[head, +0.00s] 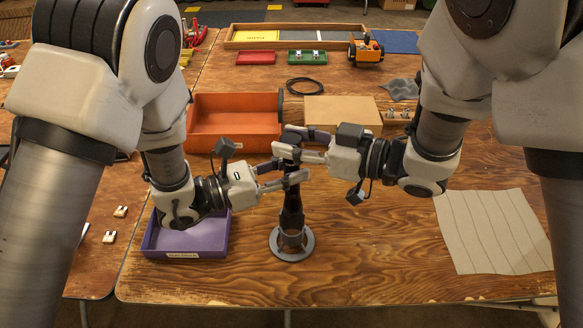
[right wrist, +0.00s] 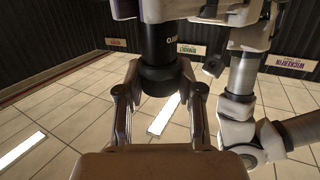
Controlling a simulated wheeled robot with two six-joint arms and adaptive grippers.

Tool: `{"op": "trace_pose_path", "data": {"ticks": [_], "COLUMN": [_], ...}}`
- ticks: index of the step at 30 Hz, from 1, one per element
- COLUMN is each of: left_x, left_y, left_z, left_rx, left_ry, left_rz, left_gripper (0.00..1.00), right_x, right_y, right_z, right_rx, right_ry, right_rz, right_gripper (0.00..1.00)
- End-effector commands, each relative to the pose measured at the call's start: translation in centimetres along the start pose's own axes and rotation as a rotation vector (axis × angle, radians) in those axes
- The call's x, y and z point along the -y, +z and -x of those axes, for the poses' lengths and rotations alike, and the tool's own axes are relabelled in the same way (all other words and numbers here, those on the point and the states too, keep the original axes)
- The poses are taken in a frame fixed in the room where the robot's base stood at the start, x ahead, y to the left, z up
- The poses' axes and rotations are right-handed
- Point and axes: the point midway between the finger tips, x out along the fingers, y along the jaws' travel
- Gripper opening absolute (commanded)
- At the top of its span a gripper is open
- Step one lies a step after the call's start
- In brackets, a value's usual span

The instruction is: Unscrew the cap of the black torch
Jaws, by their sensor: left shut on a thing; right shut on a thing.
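The black torch (head: 291,205) stands upright in a round grey stand (head: 292,242) near the table's front edge. My left gripper (head: 286,178) is shut on the torch's body, below my right gripper. My right gripper (head: 290,148) is shut on the torch's cap at the top end. In the right wrist view the dark cap (right wrist: 160,80) sits between the two fingers of my right gripper (right wrist: 158,72), with part of the lettered torch body (right wrist: 158,42) beyond it. The fingers partly hide the cap in the head view.
A purple tray (head: 185,240) is left of the stand. An orange bin (head: 235,112) and a tan box (head: 343,108) lie behind the grippers. A grey cloth (head: 492,232) lies at the right. The front table between the stand and cloth is clear.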

Motion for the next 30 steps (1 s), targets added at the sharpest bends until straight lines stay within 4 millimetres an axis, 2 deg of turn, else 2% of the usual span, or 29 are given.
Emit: {"op": "trace_pose_path", "data": {"ticks": [1,5,12,23,30], "left_x": [0.25,0.29,0.29,0.29,0.28], "left_y": [-0.01,-0.03,0.04,0.15,0.19], "left_z": [0.05,0.04,0.03,0.05,0.05], "left_rx": [0.0,-0.001,0.001,0.005,0.005], "left_ry": [-0.007,-0.009,-0.009,-0.009,-0.009], "left_rz": [0.001,0.0,-0.001,-0.002,-0.002], "left_gripper": [0.0,0.0,0.0,0.0,0.0], "right_x": [0.31,0.06,-0.02,-0.08,-0.11], "right_y": [0.1,0.07,0.33,0.4,0.63], "right_z": [-0.52,-0.55,-0.65,-0.65,-0.79], "right_rx": [0.016,0.01,0.015,0.016,0.024], "right_ry": [-0.012,-0.126,-0.47,-0.535,-0.913], "right_rz": [0.024,0.038,0.083,0.088,0.127], "right_gripper": [0.0,0.0,0.0,0.0,0.0]}}
